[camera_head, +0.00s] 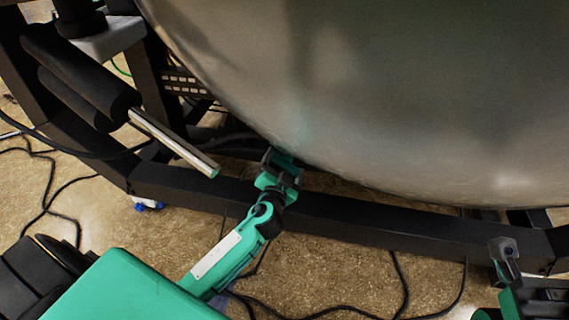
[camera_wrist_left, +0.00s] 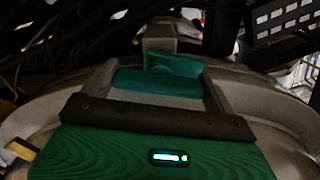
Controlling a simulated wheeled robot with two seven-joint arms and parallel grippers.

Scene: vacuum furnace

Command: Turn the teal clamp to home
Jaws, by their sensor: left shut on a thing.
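The teal clamp (camera_head: 284,157) is at the lower edge of the large metal vessel, mostly covered by my left gripper (camera_head: 277,175). In the left wrist view, the clamp (camera_wrist_left: 172,64) shows as a teal block at the far end of the gripper. My left gripper is shut on it, with its grey fingers to either side. Which way the clamp is turned cannot be told. My right gripper (camera_head: 507,256) is at the lower right, apart from the clamp; its jaw opening is not clear.
The grey metal vessel (camera_head: 390,95) fills the upper right, close above my left gripper. A black frame beam (camera_head: 360,218) runs below it. A silver bar (camera_head: 172,142) with black rollers stands at the left. Black cables (camera_head: 400,290) lie on the brown floor.

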